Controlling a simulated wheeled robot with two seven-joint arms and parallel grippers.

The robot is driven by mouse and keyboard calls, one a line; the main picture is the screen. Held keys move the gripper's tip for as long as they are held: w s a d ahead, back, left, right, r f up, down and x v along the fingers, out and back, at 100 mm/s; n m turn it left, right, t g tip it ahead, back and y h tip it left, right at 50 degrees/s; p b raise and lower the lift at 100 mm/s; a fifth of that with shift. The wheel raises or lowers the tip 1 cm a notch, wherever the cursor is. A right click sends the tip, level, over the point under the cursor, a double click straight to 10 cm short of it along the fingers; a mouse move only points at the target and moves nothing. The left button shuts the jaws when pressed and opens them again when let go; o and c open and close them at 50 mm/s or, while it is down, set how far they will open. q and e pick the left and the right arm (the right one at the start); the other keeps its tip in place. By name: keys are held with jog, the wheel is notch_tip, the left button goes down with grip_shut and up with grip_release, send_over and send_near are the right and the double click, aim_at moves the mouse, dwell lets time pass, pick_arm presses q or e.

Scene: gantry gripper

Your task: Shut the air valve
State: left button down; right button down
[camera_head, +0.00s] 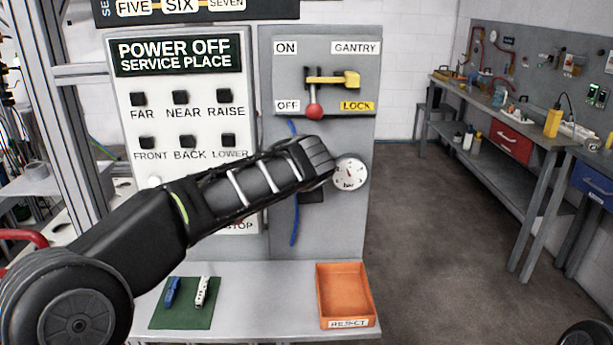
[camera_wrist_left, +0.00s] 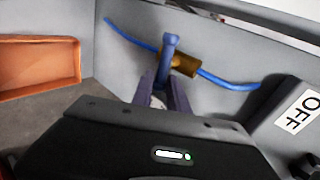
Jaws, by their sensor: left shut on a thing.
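The air valve has a brass body (camera_wrist_left: 185,64) set in a blue hose (camera_wrist_left: 228,82) on the grey panel, with a blue lever (camera_wrist_left: 170,48). In the left wrist view the lever stands across the hose line. My left gripper (camera_wrist_left: 165,88) has its fingers closed around the lever's near end. In the head view my left arm's hand hides the valve; the blue hose (camera_head: 294,228) shows above and below it. A round white gauge (camera_head: 350,173) sits just right of the hand. My right gripper is not in view.
A red-knobbed handle (camera_head: 315,110) and yellow lock piece (camera_head: 351,80) are above the hand. Below, a shelf (camera_head: 262,290) holds an orange reject tray (camera_head: 345,268) and a green mat (camera_head: 184,318) with a blue and a white piece. Open floor lies right.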

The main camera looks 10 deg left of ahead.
pick_arm(q)
jog(key=shift+f+m, duration=0.1)
jog(key=shift+m, duration=0.2)
dwell(0.4)
jog(key=c, duration=1.4)
grip_release()
jog(key=b+v, duration=0.1)
jog(key=v, duration=0.6)
jog(key=shift+s+d, duration=0.25)
jog(key=shift+d, duration=0.05)
